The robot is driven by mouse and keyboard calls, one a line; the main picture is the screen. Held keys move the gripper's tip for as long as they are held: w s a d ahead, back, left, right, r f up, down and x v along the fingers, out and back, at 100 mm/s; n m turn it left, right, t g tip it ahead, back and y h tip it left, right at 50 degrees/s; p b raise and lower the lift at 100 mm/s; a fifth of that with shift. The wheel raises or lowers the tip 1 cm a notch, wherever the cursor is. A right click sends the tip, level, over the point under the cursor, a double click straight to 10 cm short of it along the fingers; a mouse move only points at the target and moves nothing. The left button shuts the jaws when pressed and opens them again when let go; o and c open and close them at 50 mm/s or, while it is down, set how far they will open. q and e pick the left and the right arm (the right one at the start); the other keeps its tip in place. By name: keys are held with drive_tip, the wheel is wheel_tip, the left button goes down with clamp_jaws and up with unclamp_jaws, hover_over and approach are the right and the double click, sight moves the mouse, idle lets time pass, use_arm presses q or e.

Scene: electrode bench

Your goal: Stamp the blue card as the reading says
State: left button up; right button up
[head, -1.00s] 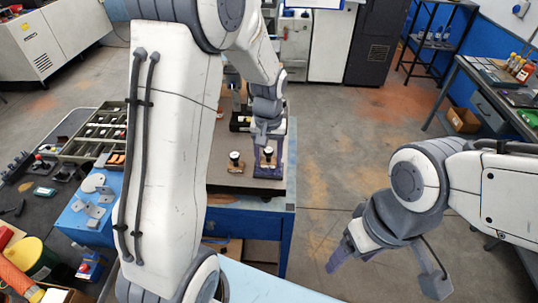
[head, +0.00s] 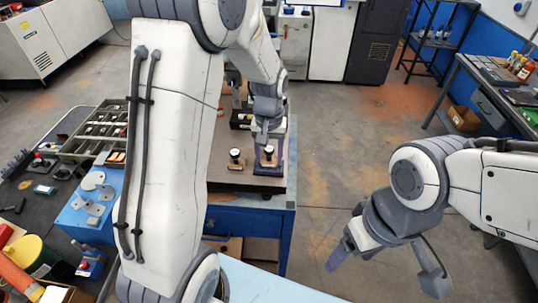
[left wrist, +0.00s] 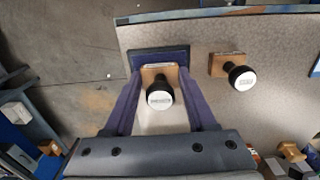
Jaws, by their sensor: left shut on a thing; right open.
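My left gripper (head: 268,148) is shut on a stamp (left wrist: 160,92) with a wooden base, black knob and pale round top; the label on it is too small to read. A dark blue-purple rectangle (left wrist: 146,56) lies under and beyond the stamp in the left wrist view; I cannot tell whether it is the blue card or a pad, or whether the stamp touches it. A second, similar stamp (left wrist: 238,72) stands apart to the right; in the head view it is left of the held one (head: 236,158). My right gripper (head: 342,256) is open and empty over the floor. No legible reading shows.
The brown board (head: 232,181) lies on a blue bench (head: 250,222). My left arm hides much of it. Further wooden items (left wrist: 292,151) show at the lower right of the wrist view. A parts tray (head: 100,128) stands left.

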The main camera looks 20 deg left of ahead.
use_arm(q)
drive_tip(key=shift+f, duration=0.4)
drive_tip(key=shift+f, duration=0.1)
idle(1.1)
wheel_tip(320, 180, up, 7)
drive_tip(key=p, duration=0.6)
idle(0.3)
